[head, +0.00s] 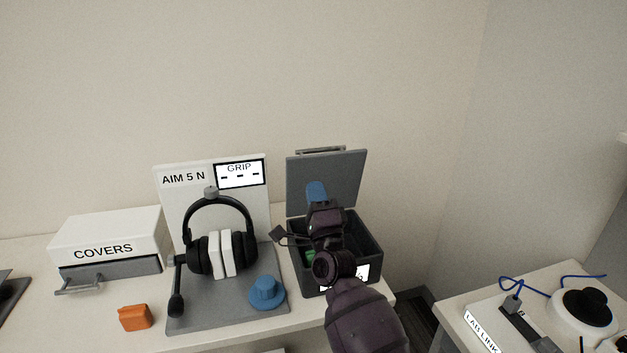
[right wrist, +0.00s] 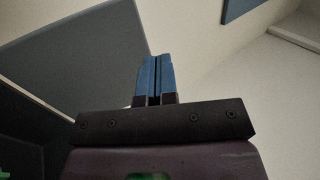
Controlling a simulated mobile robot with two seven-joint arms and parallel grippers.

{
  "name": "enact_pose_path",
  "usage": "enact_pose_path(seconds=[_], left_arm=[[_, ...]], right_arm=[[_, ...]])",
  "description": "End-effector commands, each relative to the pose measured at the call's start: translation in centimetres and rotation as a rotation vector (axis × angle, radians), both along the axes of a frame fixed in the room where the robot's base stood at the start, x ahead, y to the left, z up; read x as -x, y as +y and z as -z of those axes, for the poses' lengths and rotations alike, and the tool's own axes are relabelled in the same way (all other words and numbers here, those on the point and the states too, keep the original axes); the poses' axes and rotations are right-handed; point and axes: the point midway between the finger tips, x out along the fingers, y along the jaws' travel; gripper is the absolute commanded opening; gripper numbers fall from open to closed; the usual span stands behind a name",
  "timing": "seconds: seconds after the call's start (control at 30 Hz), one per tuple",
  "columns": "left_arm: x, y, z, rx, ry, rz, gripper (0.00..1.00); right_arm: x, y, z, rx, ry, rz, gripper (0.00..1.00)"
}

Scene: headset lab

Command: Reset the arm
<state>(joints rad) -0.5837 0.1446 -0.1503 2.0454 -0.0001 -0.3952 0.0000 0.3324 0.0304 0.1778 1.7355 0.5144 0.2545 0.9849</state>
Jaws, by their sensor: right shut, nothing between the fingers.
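My right arm reaches up from the bottom of the head view, over the open dark grey bin (head: 372,250). My right gripper (head: 317,190) has blue fingers and stands in front of the bin's raised lid (head: 345,175). In the right wrist view its blue fingertips (right wrist: 158,62) are together with nothing between them. The lid also shows there as a large grey panel (right wrist: 70,50) at the left. My left gripper is not in view. The arm hides much of the bin's inside; a bit of green shows in it.
A headset (head: 199,255) hangs on a stand with a grey base (head: 205,320). A blue knob (head: 266,293) sits on the base. An orange block (head: 135,318) and a COVERS drawer box (head: 110,240) are at the left. A second table (head: 470,305) with cabled devices is at the right.

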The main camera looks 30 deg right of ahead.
Motion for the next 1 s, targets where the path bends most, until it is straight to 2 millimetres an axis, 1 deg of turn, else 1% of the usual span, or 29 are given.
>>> enact_pose_path(seconds=[0.03, 0.2, 0.4, 0.53, 0.77, 0.87, 0.93, 1.0], left_arm=[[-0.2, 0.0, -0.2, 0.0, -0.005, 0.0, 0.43], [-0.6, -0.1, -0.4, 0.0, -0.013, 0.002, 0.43], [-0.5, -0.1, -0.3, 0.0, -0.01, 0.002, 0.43], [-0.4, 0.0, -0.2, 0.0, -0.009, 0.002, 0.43], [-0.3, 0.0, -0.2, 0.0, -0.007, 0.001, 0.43], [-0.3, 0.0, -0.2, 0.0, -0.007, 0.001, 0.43], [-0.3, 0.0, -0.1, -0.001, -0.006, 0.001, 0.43], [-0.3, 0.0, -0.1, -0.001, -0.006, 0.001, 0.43]], right_arm=[[1.0, 0.2, 0.3, -0.002, 0.001, 0.0, 0.0], [3.5, 0.8, 0.9, -0.001, 0.001, 0.001, 0.0], [5.1, 1.2, 1.3, 0.001, 0.001, 0.001, 0.0], [5.5, 1.3, 1.4, 0.001, 0.0, 0.001, 0.0], [5.5, 1.3, 1.4, 0.026, 0.009, 0.016, 0.0], [5.2, 1.7, 1.8, 0.111, 0.058, 0.047, 0.0], [4.8, 2.1, 2.1, 0.212, 0.109, 0.078, 0.0], [4.5, 2.9, 2.3, 0.331, 0.161, 0.104, 0.0]])
